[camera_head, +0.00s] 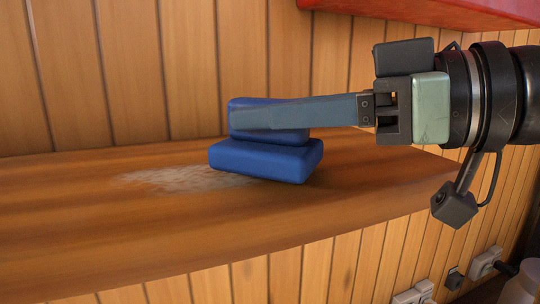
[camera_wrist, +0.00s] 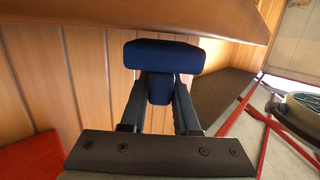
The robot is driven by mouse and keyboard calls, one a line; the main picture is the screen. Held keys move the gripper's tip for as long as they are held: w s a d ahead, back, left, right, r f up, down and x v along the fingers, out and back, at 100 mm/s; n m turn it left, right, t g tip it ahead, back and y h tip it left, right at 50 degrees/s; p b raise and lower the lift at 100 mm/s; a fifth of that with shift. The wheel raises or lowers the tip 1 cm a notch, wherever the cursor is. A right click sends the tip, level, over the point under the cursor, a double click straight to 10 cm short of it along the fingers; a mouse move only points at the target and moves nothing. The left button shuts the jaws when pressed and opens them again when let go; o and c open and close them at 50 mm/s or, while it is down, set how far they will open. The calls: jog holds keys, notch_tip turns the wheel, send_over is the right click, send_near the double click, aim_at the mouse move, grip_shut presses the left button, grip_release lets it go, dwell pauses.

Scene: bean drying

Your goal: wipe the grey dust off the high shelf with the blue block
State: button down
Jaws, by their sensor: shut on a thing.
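The blue block (camera_head: 265,159) has a wide lower part and a narrower upper part. My gripper (camera_head: 240,114) comes in from the right and is shut on the upper part, its fingers on either side. In the wrist view, the block (camera_wrist: 162,56) shows between and beyond the fingertips. The block is at the top of the wooden high shelf (camera_head: 90,235), slightly tilted; whether its whole underside touches the wood I cannot tell. A pale grey dust patch (camera_head: 175,179) lies on the shelf left of the block, and the block hides its right end.
A plank wall (camera_head: 190,60) stands close behind the shelf. A red object (camera_head: 440,10) hangs above, over my arm. The shelf's front edge drops off toward me, and its right end lies below my wrist. Wall sockets (camera_head: 484,262) are lower right. The shelf's left part is clear.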

jog(key=shift+f+b, duration=0.35)
jog(key=shift+f, duration=0.05)
dwell(0.4)
jog(key=shift+s+a, duration=0.2)
jog(key=shift+a, duration=0.45)
jog(key=shift+s+a, duration=0.15)
jog(key=shift+a, duration=0.45)
jog(key=shift+s+a+f, duration=0.1)
jog(key=shift+s+a, duration=0.15)
jog(key=shift+a, duration=0.4)
jog(key=shift+s+a+f, duration=0.1)
jog(key=shift+s+a, duration=0.1)
jog(key=shift+a, duration=0.4)
jog(key=shift+s+a+r, duration=0.15)
jog(key=shift+a, duration=0.55)
jog(key=shift+s+a+r, duration=0.1)
jog(key=shift+s+a, duration=0.05)
jog(key=shift+a, duration=0.5)
jog(key=shift+a, duration=0.1)
jog(key=shift+s+a+f, duration=0.1)
jog(key=shift+s+a, duration=0.1)
jog(key=shift+a, duration=0.35)
jog(key=shift+s+a+f, duration=0.1)
jog(key=shift+s+a, duration=0.1)
jog(key=shift+a, duration=0.35)
